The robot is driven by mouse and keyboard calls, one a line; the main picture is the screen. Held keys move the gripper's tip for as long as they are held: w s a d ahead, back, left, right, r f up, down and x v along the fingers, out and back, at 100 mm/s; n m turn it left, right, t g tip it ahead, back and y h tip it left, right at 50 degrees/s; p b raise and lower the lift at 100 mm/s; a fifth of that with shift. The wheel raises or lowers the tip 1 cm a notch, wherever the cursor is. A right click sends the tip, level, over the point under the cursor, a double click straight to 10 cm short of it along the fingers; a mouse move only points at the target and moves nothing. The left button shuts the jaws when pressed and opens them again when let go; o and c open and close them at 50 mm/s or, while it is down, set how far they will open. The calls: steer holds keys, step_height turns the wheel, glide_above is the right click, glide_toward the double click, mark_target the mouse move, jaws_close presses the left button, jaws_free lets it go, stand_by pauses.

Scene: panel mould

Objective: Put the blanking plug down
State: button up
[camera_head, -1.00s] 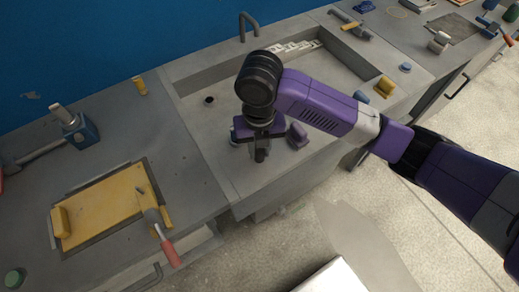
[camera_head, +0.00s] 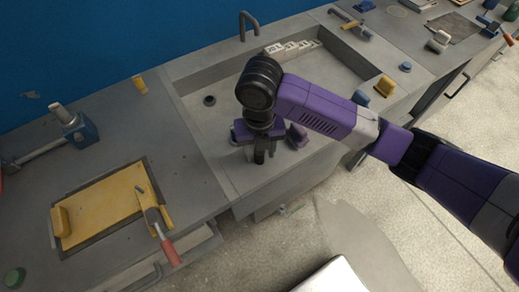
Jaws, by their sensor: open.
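My gripper (camera_head: 259,155) points down over the front rim of the grey sink unit (camera_head: 222,178), in the middle of the picture. It is open. The jaws are small and dark here, and my wrist covers much of the space around them. I cannot pick out the blanking plug with certainty; it may be hidden beneath or behind my gripper.
A dark round drain (camera_head: 210,100) is in the basin. A yellow block (camera_head: 385,87) and a blue round piece (camera_head: 405,67) lie to the right. A yellow panel (camera_head: 100,212) and a red-handled tool (camera_head: 165,240) lie on the left counter. Bare counter lies between.

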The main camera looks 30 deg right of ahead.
step_height(320, 180, up, 12)
stand_by(0.5)
steer(key=shift+r, duration=0.1)
